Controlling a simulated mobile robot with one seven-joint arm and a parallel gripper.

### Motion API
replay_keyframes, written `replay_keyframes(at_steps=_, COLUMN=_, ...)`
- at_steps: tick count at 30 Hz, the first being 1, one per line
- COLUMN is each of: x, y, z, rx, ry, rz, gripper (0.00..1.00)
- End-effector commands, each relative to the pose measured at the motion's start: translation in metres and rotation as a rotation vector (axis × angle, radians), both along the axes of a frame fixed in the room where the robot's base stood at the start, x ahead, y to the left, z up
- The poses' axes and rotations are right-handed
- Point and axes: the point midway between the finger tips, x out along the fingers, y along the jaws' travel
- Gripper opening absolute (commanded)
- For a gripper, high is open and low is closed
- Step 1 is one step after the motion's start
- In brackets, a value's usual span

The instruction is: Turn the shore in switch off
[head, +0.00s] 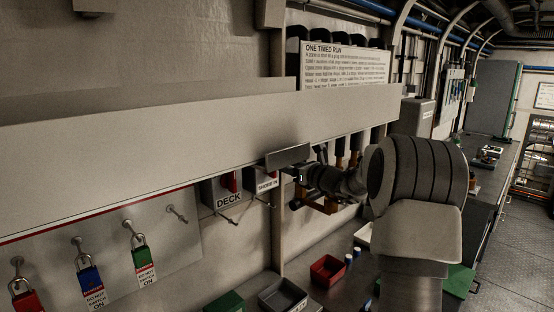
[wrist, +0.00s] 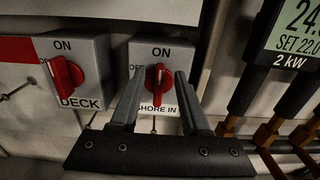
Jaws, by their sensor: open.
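The shore in switch (wrist: 160,57) is a grey box with a red knob (wrist: 153,78) in the wrist view. The knob's handle stands about upright, its pale mark up toward ON. The SHORE IN label is partly covered by my fingers. My gripper (wrist: 158,88) is open, with one finger on each side of the knob; I cannot tell whether either touches it. In the head view the shore in box (head: 266,185) shows beneath the pale beam, with my gripper (head: 279,168) in front of its upper part.
The deck switch (wrist: 85,51), with its own red knob, is close on the left. A display panel (wrist: 297,35) and dark handles stand on the right. A pale beam (head: 150,138) crosses above the switches. Padlocks (head: 141,258) hang at left; a red bin (head: 328,270) stands on the counter.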

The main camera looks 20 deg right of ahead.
Motion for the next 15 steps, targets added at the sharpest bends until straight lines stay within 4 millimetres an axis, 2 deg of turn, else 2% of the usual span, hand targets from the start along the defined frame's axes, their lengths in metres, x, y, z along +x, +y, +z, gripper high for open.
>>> replay_keyframes(at_steps=6, x=0.017, y=0.006, z=0.0, rx=0.0, ry=0.0, rz=0.0, gripper=0.46)
replay_keyframes(at_steps=15, x=0.019, y=0.007, z=0.0, rx=-0.001, ry=0.0, rz=0.0, gripper=0.46)
